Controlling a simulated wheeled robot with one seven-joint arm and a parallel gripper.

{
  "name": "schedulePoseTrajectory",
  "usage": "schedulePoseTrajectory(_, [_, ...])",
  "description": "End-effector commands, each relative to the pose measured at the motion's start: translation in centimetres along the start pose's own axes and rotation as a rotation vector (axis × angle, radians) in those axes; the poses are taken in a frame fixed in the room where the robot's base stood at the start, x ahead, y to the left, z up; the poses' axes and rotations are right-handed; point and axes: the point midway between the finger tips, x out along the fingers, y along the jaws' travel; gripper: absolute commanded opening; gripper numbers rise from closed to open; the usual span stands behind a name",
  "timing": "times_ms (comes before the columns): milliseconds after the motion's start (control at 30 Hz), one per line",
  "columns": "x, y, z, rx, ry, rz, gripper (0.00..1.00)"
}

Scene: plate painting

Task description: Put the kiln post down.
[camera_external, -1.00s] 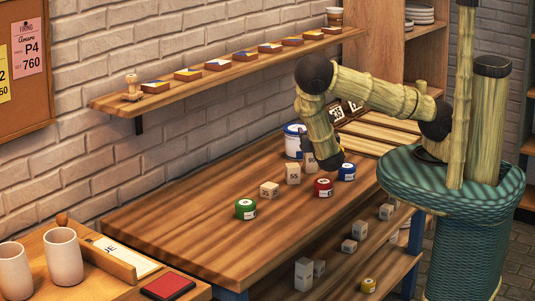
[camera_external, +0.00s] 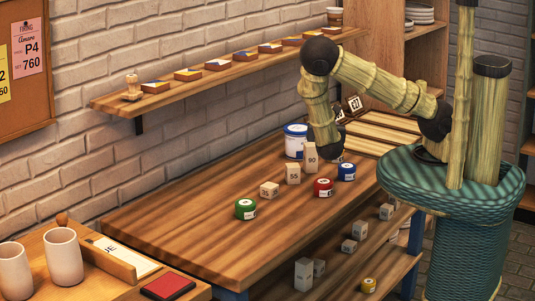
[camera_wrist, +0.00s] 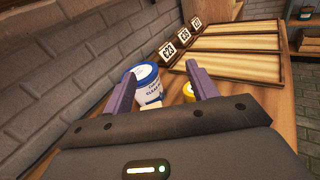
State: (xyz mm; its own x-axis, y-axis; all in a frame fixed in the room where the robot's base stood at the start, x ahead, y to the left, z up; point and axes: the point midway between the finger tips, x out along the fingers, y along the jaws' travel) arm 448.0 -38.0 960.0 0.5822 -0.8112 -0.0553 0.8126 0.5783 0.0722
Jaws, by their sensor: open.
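The tall pale kiln post marked 90 (camera_external: 311,158) stands upright on the wooden workbench (camera_external: 190,225). It is in front of a white tub with a blue rim (camera_external: 295,141). Shorter posts, marked 55 (camera_external: 293,174) and apparently 35 (camera_external: 269,189), stand to its left. My gripper (camera_wrist: 160,72) is open, with its two purple fingers apart and nothing held between them. In the wrist view the white tub (camera_wrist: 149,87) shows beyond the fingers. In the external view the dark wrist is just right of the 90 post and mostly hides the fingers.
Green (camera_external: 245,209), red (camera_external: 323,188) and blue (camera_external: 347,172) jars stand on the bench. A yellow jar (camera_wrist: 188,91) is by my right finger in the wrist view. Slatted wooden trays (camera_wrist: 235,67) lie behind. The bench's front left is clear.

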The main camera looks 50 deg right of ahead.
Motion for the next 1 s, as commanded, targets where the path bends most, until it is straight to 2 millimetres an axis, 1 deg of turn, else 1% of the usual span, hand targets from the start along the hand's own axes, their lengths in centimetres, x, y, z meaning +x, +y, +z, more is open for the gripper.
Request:
schedulePoseTrajectory(33, [0.4,-1.8,0.4,0.053,0.033,-0.094,0.58])
schedulePoseTrajectory(67, [0.5,-2.9,0.5,0.084,0.054,-0.155,0.58])
schedulePoseTrajectory(100, [0.6,-4.5,0.6,0.133,0.087,-0.242,0.58])
schedulePoseTrajectory(200, [-0.1,-8.2,0.4,0.269,0.182,-0.463,0.58])
schedulePoseTrajectory(300, [-1.6,-10.8,0.0,0.417,0.281,-0.668,0.58])
schedulePoseTrajectory(400, [-3.5,-12.4,-0.4,0.578,0.383,-0.853,0.58])
schedulePoseTrajectory(433, [-4.1,-12.7,-0.5,0.629,0.415,-0.904,0.58])
schedulePoseTrajectory(500, [-5.5,-12.8,-0.6,0.756,0.486,-1.016,0.58])
schedulePoseTrajectory(567, [-6.6,-12.6,-0.5,0.872,0.545,-1.102,0.58])
schedulePoseTrajectory(700, [-8.7,-10.9,0.4,1.163,0.676,-1.268,0.58])
schedulePoseTrajectory(800, [-9.4,-9.1,1.8,1.390,0.757,-1.353,0.58])
schedulePoseTrajectory(900, [-9.5,-7.3,3.6,1.611,0.819,-1.402,0.58])
schedulePoseTrajectory(1000, [-9.4,-6.1,5.1,1.768,0.854,-1.423,0.58])
